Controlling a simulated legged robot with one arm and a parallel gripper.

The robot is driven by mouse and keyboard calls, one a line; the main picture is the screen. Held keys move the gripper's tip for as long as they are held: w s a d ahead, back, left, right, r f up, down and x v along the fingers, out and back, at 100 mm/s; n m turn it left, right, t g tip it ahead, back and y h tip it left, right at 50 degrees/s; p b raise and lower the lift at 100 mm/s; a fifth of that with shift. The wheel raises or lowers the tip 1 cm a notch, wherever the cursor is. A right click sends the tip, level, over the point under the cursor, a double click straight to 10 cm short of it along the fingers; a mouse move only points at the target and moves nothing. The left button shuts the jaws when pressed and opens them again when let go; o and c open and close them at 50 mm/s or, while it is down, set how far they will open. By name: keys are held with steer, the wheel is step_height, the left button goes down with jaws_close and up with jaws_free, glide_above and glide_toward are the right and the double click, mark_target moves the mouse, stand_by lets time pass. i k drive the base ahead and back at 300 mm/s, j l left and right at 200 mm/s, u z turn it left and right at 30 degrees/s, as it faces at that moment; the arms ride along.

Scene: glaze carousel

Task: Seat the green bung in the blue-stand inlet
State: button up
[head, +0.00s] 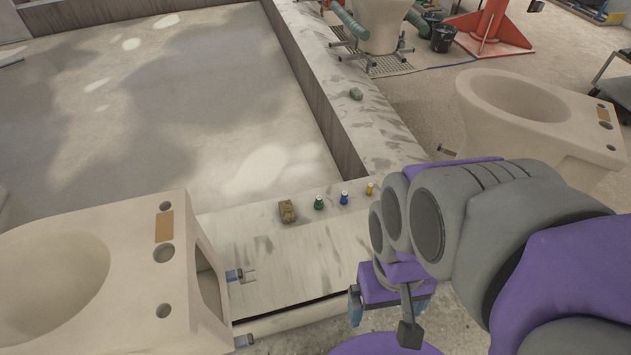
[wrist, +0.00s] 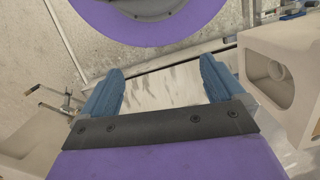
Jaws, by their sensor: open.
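The green bung (head: 319,202) stands upright on the pale ledge, between a small brown block and the blue bung (head: 344,198). My gripper (head: 388,303) is low in front of the ledge, to the right of and nearer than the green bung. In the wrist view, my gripper (wrist: 161,66) has its blue fingers wide apart with nothing between them. No bung is clear in the wrist view.
A yellow bung (head: 370,189) stands right of the blue one. The brown block (head: 287,211) sits left of the green one. A second pale bowl (head: 530,115) is at the right.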

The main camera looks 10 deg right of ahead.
mark_target(141, 275)
steer(key=u, duration=1.95)
steer(key=z, duration=1.95)
steer(key=i+l+u, duration=0.3)
steer(key=i+l, duration=0.3)
